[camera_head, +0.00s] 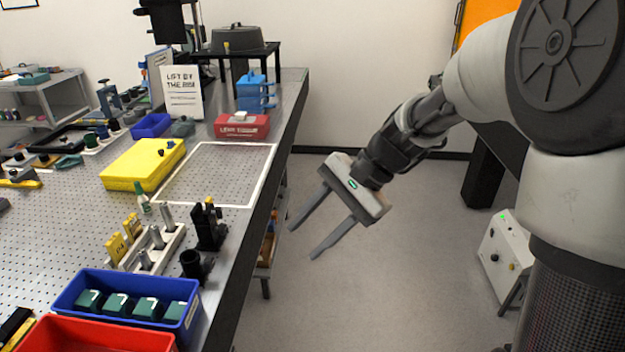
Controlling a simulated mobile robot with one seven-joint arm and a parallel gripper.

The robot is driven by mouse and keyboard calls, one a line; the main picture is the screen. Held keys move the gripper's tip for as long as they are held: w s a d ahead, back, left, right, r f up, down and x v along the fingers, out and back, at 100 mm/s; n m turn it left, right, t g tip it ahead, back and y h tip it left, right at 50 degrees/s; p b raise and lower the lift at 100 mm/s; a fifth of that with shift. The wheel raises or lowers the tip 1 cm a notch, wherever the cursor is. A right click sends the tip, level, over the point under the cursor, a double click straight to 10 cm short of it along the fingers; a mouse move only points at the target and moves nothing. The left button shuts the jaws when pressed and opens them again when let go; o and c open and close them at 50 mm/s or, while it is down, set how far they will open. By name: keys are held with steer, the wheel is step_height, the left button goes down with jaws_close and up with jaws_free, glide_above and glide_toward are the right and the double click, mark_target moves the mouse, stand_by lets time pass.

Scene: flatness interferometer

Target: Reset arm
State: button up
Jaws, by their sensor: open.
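My gripper (301,242) hangs in the air to the right of the optical table (222,172), over the grey floor. Its two long grey fingers are apart and point down and to the left. Nothing is between them. My arm reaches in from the right side of the picture, bent downward toward the gripper. The fingertips look apart from the table's right edge.
The table holds a yellow case (140,165), a white-outlined empty square, a red box (242,127), a blue bin (128,306) with green blocks, a red bin (90,337) and black mounts (208,225). A white control box (505,255) stands at right. Floor between is clear.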

steer(key=s+d+r+n+t+h+p, duration=0.4)
steer(key=s+d+r+n+t+h, duration=0.2)
steer(key=s+d+r, duration=0.5)
steer(key=s+d+n+h, duration=0.1)
steer(key=s+d+n, duration=0.1)
steer(key=s+d, duration=0.1)
steer(key=shift+s+d+h, duration=0.25)
steer(key=shift+s+h, duration=0.05)
steer(key=shift+s, duration=0.15)
